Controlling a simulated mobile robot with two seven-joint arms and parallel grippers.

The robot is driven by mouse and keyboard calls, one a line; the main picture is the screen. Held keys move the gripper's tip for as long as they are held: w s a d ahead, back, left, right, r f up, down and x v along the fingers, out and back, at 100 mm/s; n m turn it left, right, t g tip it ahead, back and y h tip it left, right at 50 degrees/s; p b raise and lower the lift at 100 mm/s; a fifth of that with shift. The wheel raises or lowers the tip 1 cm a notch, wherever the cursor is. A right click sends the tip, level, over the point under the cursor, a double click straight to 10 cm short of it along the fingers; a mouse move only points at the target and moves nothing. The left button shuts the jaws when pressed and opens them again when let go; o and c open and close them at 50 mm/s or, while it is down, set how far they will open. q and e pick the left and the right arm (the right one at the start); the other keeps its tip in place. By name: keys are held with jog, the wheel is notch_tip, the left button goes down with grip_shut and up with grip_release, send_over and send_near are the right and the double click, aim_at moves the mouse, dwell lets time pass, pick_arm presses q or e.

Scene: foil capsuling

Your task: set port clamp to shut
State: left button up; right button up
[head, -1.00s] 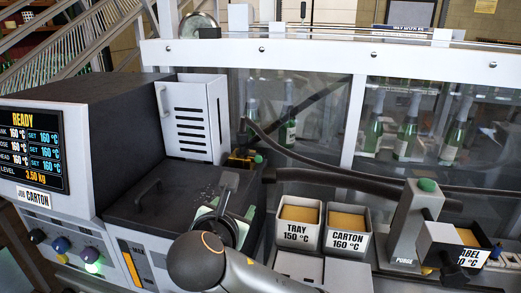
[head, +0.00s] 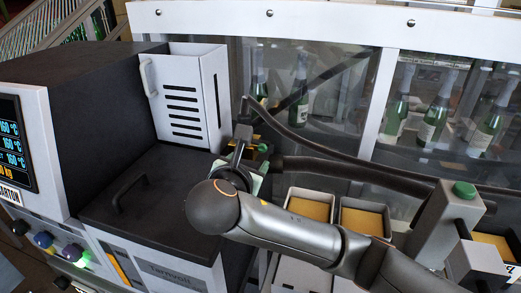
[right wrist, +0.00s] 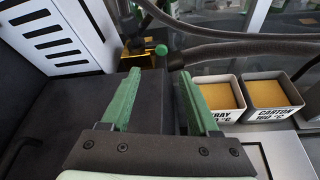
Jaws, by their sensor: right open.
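The port clamp seems to be the small black and yellow fitting with a green knob (right wrist: 161,49) at the hose end, behind the dark machine lid. In the right wrist view it lies just beyond my fingertips, a little left of centre. In the head view its green knob (head: 262,147) shows just past my right gripper (head: 243,166). My right gripper is open and empty, its two green fingers (right wrist: 158,85) apart and not visibly touching the clamp. Whether the clamp is open or shut I cannot tell. My left gripper is out of view.
A white slotted box (head: 188,98) stands left of the clamp. Thick dark hoses (head: 330,168) run right from it. Two bins, TRAY (right wrist: 217,95) and CARTON (right wrist: 272,95), hold yellow granules. A grey purge post (head: 445,215) stands at the right.

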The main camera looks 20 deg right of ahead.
aim_at(261, 149)
jog(key=x, duration=1.1)
jog(key=shift+s, duration=0.15)
grip_shut()
dwell(1.1)
